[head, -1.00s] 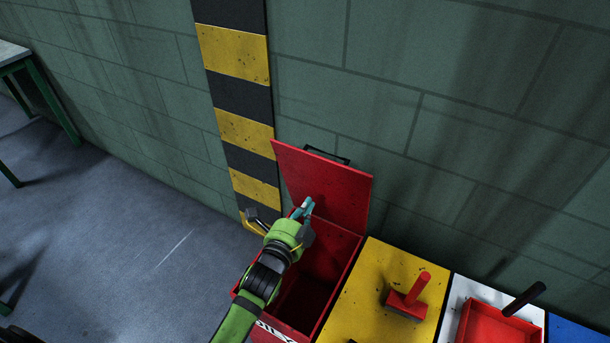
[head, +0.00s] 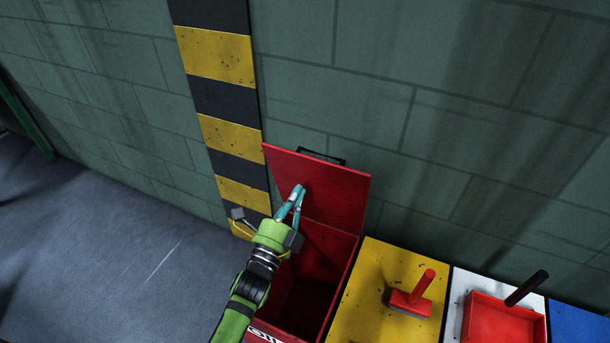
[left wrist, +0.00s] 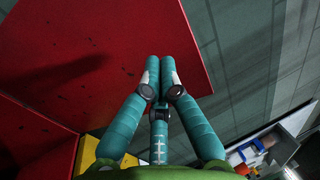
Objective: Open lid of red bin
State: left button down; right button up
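The red bin (head: 345,290) stands against the wall with its lid (head: 335,190) raised, leaning back toward the wall above the open top. The lid's black handle (head: 322,156) shows at its top edge. My left gripper (head: 299,190) is at the lid's inner face, left of its middle, with its teal fingers together. In the left wrist view the fingertips (left wrist: 160,60) lie side by side with nothing seen between them, over the red lid (left wrist: 110,35). I cannot tell whether they touch it. My right gripper is not in view.
Right of the bin is a yellow surface (head: 365,300) with a red brush (head: 415,295). A red dustpan (head: 500,318) lies on a white surface beyond it, then a blue one (head: 580,325). A yellow-and-black striped band (head: 218,55) runs up the wall. The floor at left (head: 90,240) is clear.

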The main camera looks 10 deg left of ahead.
aim_at(310, 166)
pick_arm(q)
jog(key=x, duration=0.5)
jog(key=shift+w+d+r+g+p, duration=0.1)
jog(key=shift+w+r+g+p, duration=0.05)
jog(key=shift+w+r+p, duration=0.35)
jog(key=shift+w+d+r+g+p, duration=0.15)
jog(key=shift+w+r+p, duration=0.15)
jog(key=shift+w+p, duration=0.35)
jog(key=w, duration=0.1)
jog(key=w+b, duration=0.1)
jog(key=shift+w+d+f, duration=0.2)
jog(key=shift+w+d, duration=0.05)
jog(key=shift+w, duration=0.05)
jog(key=shift+w+d+r, duration=0.1)
jog(key=shift+w+r, duration=0.05)
jog(key=shift+w, duration=0.35)
jog(key=shift+s, duration=0.1)
